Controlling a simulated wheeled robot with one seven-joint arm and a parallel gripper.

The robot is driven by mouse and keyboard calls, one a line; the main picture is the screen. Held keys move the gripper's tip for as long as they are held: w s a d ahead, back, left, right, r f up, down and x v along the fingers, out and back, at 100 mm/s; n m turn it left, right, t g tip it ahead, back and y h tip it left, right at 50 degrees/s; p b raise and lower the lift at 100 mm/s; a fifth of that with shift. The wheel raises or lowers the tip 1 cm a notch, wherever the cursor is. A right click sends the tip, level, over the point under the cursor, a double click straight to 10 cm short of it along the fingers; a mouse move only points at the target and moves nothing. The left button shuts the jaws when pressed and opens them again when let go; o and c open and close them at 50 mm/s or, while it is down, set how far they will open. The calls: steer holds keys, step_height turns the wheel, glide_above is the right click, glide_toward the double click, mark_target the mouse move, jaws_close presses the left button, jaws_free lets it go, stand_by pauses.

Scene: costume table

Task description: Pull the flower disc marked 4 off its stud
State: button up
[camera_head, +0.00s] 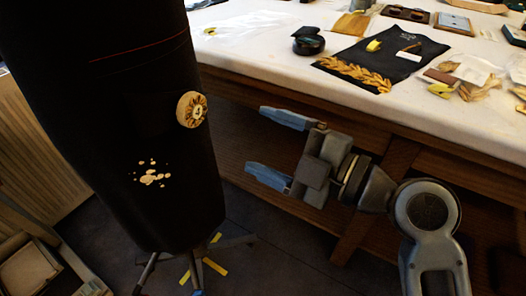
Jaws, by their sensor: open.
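The flower disc marked 4 (191,110) is a round cream and gold piece on the right side of a dark, upright dress form (120,120). Its numbered face is turned partly toward the camera. The stud behind it is hidden. My gripper (254,139) is to the right of the disc and a little lower in the picture. Its two blue-grey fingers point left toward the dress form, spread wide with nothing between them. A visible gap separates the fingertips from the disc.
A white-topped table (260,50) stands behind and right, holding a black cloth with gold leaf trim (385,60), a dark round container (308,40) and small items. Cream spots (152,178) mark the form below the disc. Stand legs (205,265) spread on the dark floor.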

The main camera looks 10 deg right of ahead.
mark_target(196, 112)
steer(key=w+a, duration=0.1)
steer(key=a, duration=0.1)
steer(key=w+a+r+n+p, duration=0.1)
steer(key=a, duration=0.1)
steer(key=w+a+n+g+y+p, duration=0.1)
steer(key=w+a, duration=0.1)
steer(key=shift+w+a+r, duration=0.1)
steer(key=shift+a+r, duration=0.2)
steer(key=shift+a, duration=0.05)
steer(key=shift+w+a+b, duration=0.4)
steer(key=shift+a+b, duration=0.05)
steer(key=shift+a, duration=0.15)
steer(key=shift+b+x, duration=0.45)
steer(key=shift+x, duration=0.6)
steer(key=shift+r, duration=0.1)
steer(key=shift+c, duration=0.4)
steer(key=c, duration=1.3)
